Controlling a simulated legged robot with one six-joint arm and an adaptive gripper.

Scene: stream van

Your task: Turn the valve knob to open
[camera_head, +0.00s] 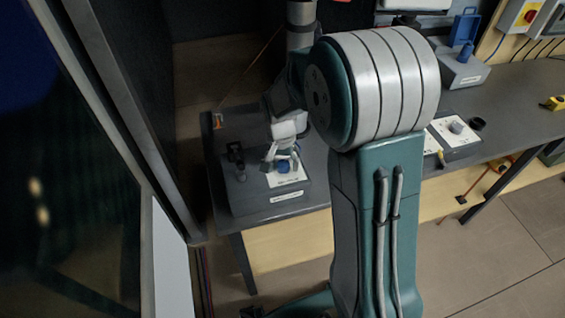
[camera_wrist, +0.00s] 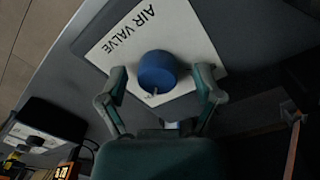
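The valve knob (camera_wrist: 157,72) is a blue round knob on a white panel (camera_wrist: 196,28) marked "AIR VALVE" in the wrist view. In the head view the blue knob (camera_head: 284,167) sits on the white plate of a grey box (camera_head: 262,200) at the left end of the bench. My gripper (camera_wrist: 161,80) is open, with one finger on each side of the knob and a visible gap to each side in the picture. In the head view my gripper (camera_head: 281,158) is just above the knob. Whether the fingertips reach down beside it I cannot tell.
The grey bench (camera_head: 518,100) runs to the right. It carries a second box with a grey-white knob (camera_head: 456,127) and a box with a blue part (camera_head: 463,70). A black fitting (camera_head: 236,155) stands left of the knob. A dark wall and frame (camera_head: 120,110) close off the left.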

